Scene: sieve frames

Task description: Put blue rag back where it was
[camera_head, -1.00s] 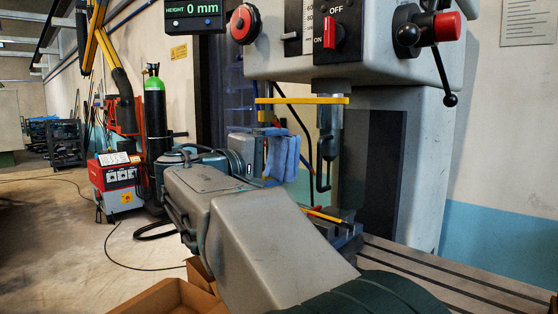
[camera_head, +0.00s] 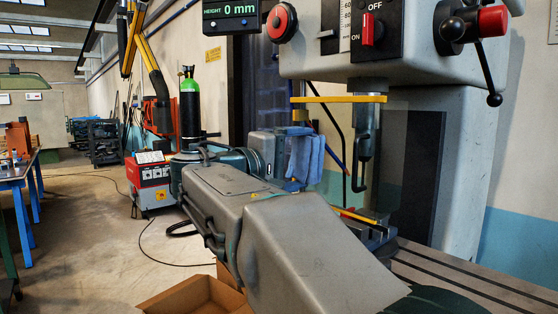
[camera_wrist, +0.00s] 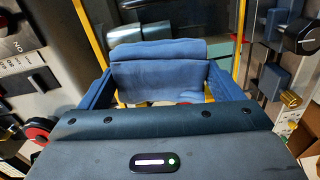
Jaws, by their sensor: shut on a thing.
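The blue rag (camera_head: 304,158) hangs in folds at the end of my arm in the head view, near the drill press column. A yellow bar (camera_head: 338,99) of the machine's guard runs just above and right of the rag in the head view. I cannot tell whether the rag touches it.
The drill press has a red switch (camera_head: 367,32) and a red-knobbed lever (camera_head: 492,20). Its slotted table (camera_head: 470,275) lies at lower right. A cardboard box (camera_head: 190,298) sits below my arm. A blue workbench (camera_head: 22,180) stands at left, with open floor between.

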